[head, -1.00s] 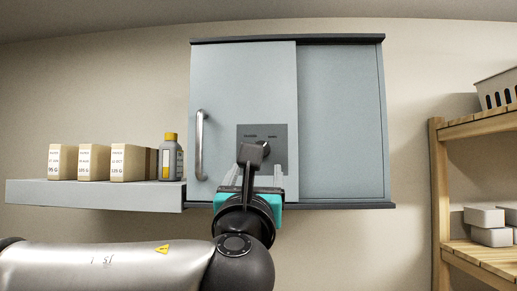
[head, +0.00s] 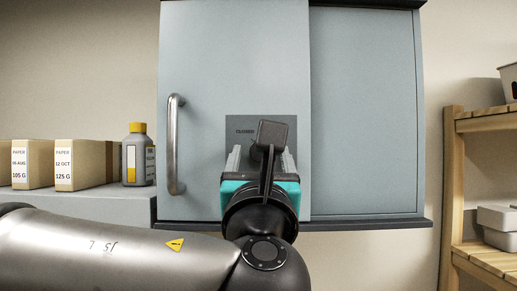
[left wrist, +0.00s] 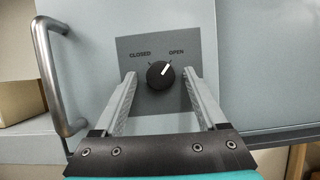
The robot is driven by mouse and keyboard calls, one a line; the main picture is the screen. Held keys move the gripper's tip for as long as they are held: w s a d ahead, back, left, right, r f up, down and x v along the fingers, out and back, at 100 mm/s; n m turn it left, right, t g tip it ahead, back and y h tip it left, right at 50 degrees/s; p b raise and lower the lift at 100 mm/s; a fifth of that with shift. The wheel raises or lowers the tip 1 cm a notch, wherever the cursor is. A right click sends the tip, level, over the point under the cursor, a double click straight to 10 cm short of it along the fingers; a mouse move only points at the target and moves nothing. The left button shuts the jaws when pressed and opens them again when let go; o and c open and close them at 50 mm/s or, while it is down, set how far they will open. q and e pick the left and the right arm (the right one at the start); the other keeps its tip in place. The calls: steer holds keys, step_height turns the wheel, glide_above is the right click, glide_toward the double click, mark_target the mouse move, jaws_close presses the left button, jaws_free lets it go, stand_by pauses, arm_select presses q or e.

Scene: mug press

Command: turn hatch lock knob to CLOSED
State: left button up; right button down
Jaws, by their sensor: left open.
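The hatch lock knob (left wrist: 160,75) is black and round, on a grey plate (left wrist: 205,45) marked CLOSED on the left and OPEN on the right. Its white pointer line aims up and right, toward OPEN. My right gripper is out of view.
The plate is on a grey sliding door (head: 235,60) with a vertical metal handle (head: 173,145) at left. A grey ledge (head: 110,205) at left holds boxes (head: 80,163) and a yellow-capped bottle (head: 137,155). A wooden shelf (head: 452,190) stands at right.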

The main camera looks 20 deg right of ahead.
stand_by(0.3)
arm_select(q)
steer(key=shift+r, duration=0.1)
jaws_close()
stand_by(0.4)
